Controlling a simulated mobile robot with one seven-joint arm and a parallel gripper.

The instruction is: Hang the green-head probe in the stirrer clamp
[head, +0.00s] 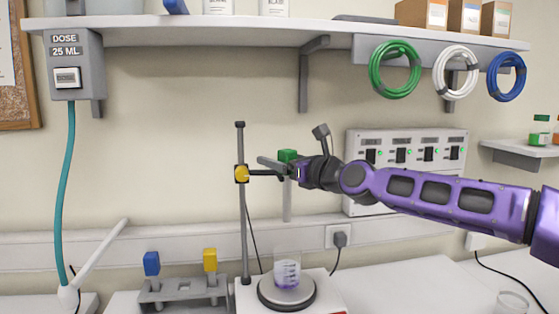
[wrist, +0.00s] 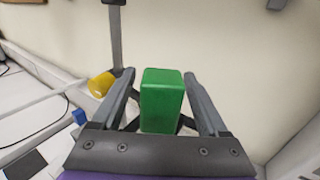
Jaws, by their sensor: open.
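The green-head probe (head: 287,156) is upright at the stirrer stand, its pale shaft hanging down above and behind the beaker. Its green head (wrist: 162,100) also shows in the wrist view, between the two fingers of my gripper (wrist: 160,76). My gripper (head: 277,167) is open, with a gap on each side of the head. The stirrer clamp (head: 262,173) reaches right from a yellow knob (head: 242,174) on the stand's rod (head: 243,220) to the probe, just below its head. My fingers partly hide where clamp and probe meet.
A beaker (head: 287,270) with purple liquid stands on the stirrer plate (head: 287,295). A rack (head: 183,291) left of it holds a blue-head (head: 152,263) and a yellow-head probe (head: 210,260). A shelf (head: 250,32) with hanging coils runs above; a switch panel (head: 408,140) is behind my arm.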

